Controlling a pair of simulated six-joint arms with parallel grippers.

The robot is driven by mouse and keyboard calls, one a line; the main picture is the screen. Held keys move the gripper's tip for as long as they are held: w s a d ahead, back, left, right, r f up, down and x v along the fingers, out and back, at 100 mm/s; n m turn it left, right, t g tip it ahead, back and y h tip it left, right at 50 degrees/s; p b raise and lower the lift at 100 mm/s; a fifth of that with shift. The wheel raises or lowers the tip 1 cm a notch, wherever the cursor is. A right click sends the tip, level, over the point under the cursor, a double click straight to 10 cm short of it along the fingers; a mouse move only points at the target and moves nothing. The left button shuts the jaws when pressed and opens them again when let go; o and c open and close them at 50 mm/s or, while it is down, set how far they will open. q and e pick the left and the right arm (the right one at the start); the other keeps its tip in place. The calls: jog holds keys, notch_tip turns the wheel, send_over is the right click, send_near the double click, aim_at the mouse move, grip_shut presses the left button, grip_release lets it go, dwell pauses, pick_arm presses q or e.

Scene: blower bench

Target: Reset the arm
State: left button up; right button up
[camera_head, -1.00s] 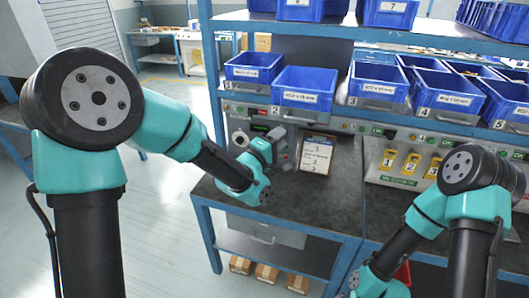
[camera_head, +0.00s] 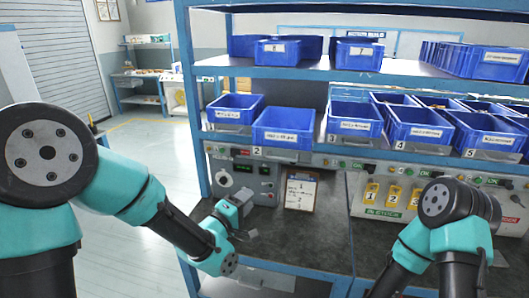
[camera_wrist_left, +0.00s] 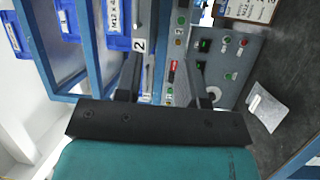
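My left arm comes in from the left in the head view. Its gripper (camera_head: 246,212) hangs over the left end of the dark workbench (camera_head: 290,245), in front of a grey control box. In the left wrist view the two fingers of the left gripper (camera_wrist_left: 163,78) stand apart, with nothing held between them. The control panel (camera_wrist_left: 215,70) shows behind and beside them. My right arm (camera_head: 440,225) is bent at the lower right of the head view. Its lower end runs out of the bottom edge, so the right gripper is hidden.
Blue bins (camera_head: 284,128) stand on the shelf above the bench. A clipboard with a paper (camera_head: 300,190) leans at the bench's back. Yellow tags (camera_head: 392,195) sit on a panel at the right. A small clear bag (camera_wrist_left: 268,107) lies on the bench. The floor at left is clear.

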pick_arm(q)
jog(key=s+a+f+m+g+y, duration=0.1)
jog(key=s+a+f+g+y, duration=0.15)
jog(key=f, duration=0.65)
jog(key=s+a+f+m+g+y, duration=0.1)
jog(key=a+f+m+g, duration=0.15)
jog(key=f, duration=0.65)
jog(key=s+a+f+m+g+y, duration=0.1)
jog(key=s+a+f+g+y, duration=0.2)
jog(key=f, duration=0.6)
jog(key=s+a+f+m+g, duration=0.4)
jog(key=s+f+g, duration=0.3)
jog(key=s+f, duration=0.6)
jog(key=shift+s+a+f, duration=0.3)
jog(key=shift+s+a, duration=0.25)
jog(key=shift+s, duration=0.45)
